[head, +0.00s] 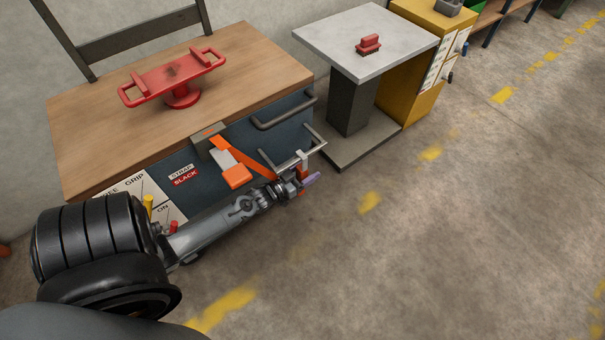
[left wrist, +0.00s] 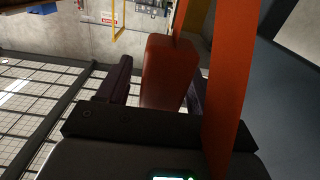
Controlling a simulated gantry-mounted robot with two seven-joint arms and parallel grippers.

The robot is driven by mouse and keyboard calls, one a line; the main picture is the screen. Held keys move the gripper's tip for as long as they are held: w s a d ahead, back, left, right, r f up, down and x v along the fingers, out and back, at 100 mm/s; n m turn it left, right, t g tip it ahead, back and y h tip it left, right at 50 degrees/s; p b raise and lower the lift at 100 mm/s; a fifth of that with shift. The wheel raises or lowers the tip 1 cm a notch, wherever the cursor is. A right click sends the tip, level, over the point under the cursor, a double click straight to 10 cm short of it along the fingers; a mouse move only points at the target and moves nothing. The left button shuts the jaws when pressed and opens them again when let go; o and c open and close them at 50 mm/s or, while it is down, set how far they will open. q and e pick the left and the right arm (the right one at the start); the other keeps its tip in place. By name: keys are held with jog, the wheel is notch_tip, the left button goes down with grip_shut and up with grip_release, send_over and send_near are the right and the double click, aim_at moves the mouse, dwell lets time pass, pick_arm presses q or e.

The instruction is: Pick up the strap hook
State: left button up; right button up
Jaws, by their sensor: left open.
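An orange strap (head: 254,157) hangs from a grey bracket (head: 208,141) on the bench front and runs down to my left gripper (head: 311,180). The strap hook shows only as a small orange-red part (head: 303,172) at the gripper, mostly hidden by it. In the left wrist view, an orange-red block (left wrist: 168,70), apparently the hook's body, stands between the two dark purple fingers of my left gripper (left wrist: 156,88). The fingers are open, and I cannot tell whether they touch it. The strap (left wrist: 226,85) crosses close to the camera, right of the block. My right gripper is out of view.
An orange block (head: 237,177) hangs on the bench front, left of my gripper. Grey handle bars (head: 283,112) project nearby. A grey pedestal table (head: 330,38) stands behind. Floor to the right is clear.

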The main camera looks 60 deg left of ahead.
pick_arm(q)
jog(key=shift+s+d, duration=0.1)
jog(key=shift+c, duration=0.5)
jog(key=c, duration=1)
jog(key=shift+c, duration=0.2)
